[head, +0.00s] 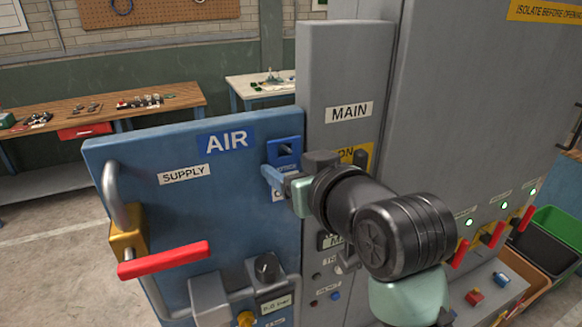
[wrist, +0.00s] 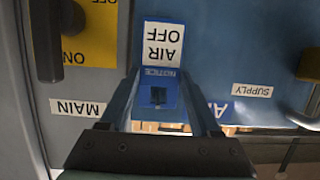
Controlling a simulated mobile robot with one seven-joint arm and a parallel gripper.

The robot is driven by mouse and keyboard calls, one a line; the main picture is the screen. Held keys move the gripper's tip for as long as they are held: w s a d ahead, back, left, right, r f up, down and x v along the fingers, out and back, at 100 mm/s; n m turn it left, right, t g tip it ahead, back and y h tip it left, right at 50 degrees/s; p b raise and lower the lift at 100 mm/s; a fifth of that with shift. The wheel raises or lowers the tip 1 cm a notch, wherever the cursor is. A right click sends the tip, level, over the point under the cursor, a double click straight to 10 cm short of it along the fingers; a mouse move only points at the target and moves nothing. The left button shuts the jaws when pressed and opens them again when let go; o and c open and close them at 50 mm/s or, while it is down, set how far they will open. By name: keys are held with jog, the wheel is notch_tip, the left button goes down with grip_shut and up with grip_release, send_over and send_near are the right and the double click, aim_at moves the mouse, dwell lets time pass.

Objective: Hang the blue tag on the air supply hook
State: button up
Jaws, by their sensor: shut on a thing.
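The blue tag (head: 287,147) has a dark square opening in its top and a white label below, partly hidden by my gripper (head: 274,178). In the wrist view the tag (wrist: 172,98) appears upside down, reading NOTICE and AIR OFF, between the two fingers of my gripper (wrist: 160,76). My gripper is shut on it. The tag is in front of the right edge of the blue AIR panel (head: 130,190).
The grey MAIN cabinet (head: 345,60) stands close on the right. Bins (head: 560,228) are at far right. A wooden bench (head: 170,98) is behind.

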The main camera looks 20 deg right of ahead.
jog(key=o, duration=1.5)
jog(key=shift+c, duration=0.2)
jog(key=shift+s, duration=0.1)
jog(key=a+b+v, duration=0.1)
jog(key=b+v, duration=0.3)
jog(key=v, duration=0.9)
jog(key=w+a+r+t, duration=0.5)
jog(key=a+r+t, duration=0.25)
jog(key=r, duration=0.25)
jog(key=s+a+r+t, duration=0.5)
jog(key=s+a+r, duration=0.1)
jog(key=a+r, duration=0.2)
jog(key=shift+s+r+h+b, duration=0.15)
jog(key=shift+s+h+b, duration=0.15)
jog(key=shift+b, duration=0.05)
jog(key=shift+a, duration=0.1)
